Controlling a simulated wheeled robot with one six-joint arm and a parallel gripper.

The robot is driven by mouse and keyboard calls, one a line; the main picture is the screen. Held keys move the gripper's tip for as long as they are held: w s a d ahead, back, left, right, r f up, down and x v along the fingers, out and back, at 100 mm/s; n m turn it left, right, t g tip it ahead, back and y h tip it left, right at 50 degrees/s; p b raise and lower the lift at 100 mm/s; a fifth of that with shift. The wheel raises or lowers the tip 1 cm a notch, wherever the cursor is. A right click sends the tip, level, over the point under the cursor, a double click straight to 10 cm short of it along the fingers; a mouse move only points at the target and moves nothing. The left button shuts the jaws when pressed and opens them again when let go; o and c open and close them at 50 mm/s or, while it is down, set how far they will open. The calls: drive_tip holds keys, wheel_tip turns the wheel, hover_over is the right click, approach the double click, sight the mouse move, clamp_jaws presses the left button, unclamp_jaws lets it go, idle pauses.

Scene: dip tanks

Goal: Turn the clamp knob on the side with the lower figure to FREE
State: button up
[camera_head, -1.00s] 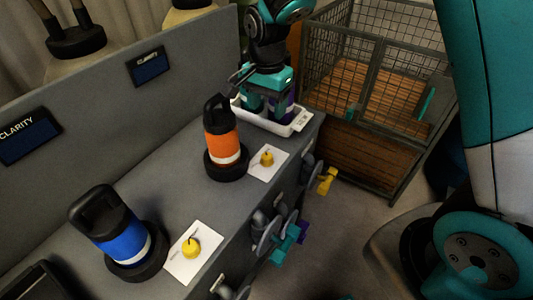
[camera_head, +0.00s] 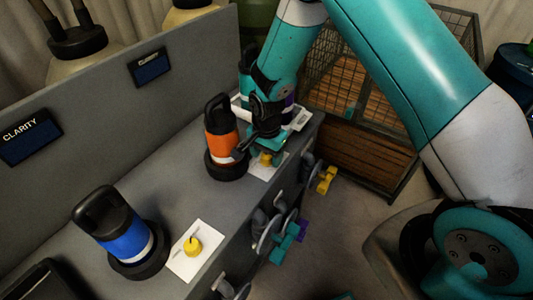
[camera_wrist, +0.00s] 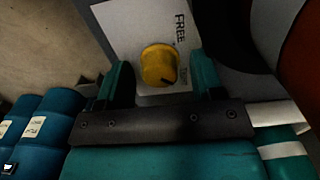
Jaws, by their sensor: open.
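A yellow clamp knob (camera_head: 265,158) stands on a white card beside the orange canister (camera_head: 221,146). In the wrist view this knob (camera_wrist: 158,65) sits between and just beyond my fingers, with a dark mark at its lower right; the card reads FREE (camera_wrist: 180,27). My gripper (camera_wrist: 162,82) is open and empty, above the knob. A second yellow knob (camera_head: 192,245) is on a card beside the blue canister (camera_head: 114,226). Two dark displays, the near one (camera_head: 31,136) and the far one (camera_head: 149,67), hang on the panel; CLARITY shows on the near one, but I cannot read any figures.
A white tray (camera_head: 299,119) with dark items lies at the bench's far end. Valve wheels and coloured handles (camera_head: 284,243) stick out from the bench front. A wire cage (camera_head: 365,110) stands behind. The orange canister is close beside my gripper.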

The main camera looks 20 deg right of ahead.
drive_tip(key=shift+c, duration=0.2)
drive_tip(key=c, duration=0.9)
drive_tip(key=shift+n, duration=0.3)
drive_tip(key=n, duration=0.3)
drive_tip(key=shift+n, duration=0.3)
drive_tip(key=n, duration=0.4)
drive_tip(key=shift+b, duration=0.35)
drive_tip(key=n, duration=0.9)
drive_tip(key=shift+n, duration=0.3)
